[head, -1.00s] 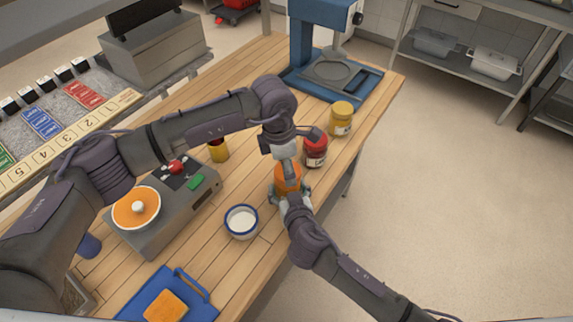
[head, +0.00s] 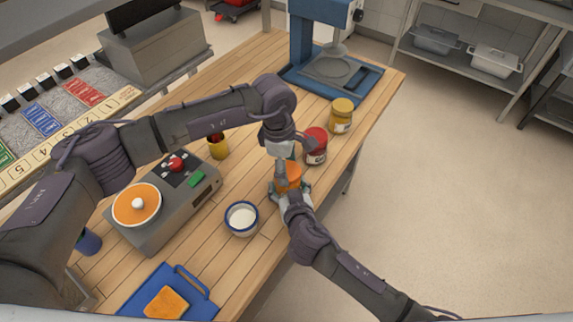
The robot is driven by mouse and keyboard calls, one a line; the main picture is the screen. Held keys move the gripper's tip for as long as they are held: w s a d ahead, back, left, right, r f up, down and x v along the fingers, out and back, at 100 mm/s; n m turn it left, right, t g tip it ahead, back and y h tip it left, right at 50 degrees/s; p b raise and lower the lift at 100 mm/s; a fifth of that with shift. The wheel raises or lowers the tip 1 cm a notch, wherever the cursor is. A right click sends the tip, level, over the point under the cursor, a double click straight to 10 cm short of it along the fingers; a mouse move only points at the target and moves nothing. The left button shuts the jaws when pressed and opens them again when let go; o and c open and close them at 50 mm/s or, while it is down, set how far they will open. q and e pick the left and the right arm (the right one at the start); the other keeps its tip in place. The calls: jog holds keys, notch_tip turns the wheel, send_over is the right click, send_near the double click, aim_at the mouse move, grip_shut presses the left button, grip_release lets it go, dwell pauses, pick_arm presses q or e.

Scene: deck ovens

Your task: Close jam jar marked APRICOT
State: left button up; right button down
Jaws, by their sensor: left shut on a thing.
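An orange jar (head: 294,171) stands upright near the right edge of the wooden worktop; its label cannot be read. My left gripper (head: 284,177) reaches down onto its top and is shut on what looks like its orange lid, mostly hidden by the fingers. Whether the lid sits fully down cannot be seen. My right gripper (head: 290,190) comes from the lower right, with fingers low on both sides of the jar; how firmly they close on it cannot be told.
A red jar (head: 316,147) and a yellow jar (head: 341,115) stand just behind. A white-filled bowl (head: 241,218) is to the left, near a grey machine (head: 170,228). A blue board (head: 199,301) lies in front, a blue press (head: 301,42) at the back.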

pick_arm(q)
jog(key=m, duration=0.7)
jog(key=shift+w+g, duration=0.1)
jog(key=shift+g, duration=0.3)
jog(key=m+y, duration=0.1)
jog(key=m, duration=0.4)
jog(key=shift+d, duration=0.1)
jog(key=m, duration=0.5)
jog(key=shift+y, duration=0.3)
jog(key=m, duration=0.7)
jog(key=shift+d+y, duration=0.1)
jog(key=shift+y, duration=0.2)
jog(key=o, duration=0.7)
jog(key=shift+o, duration=0.2)
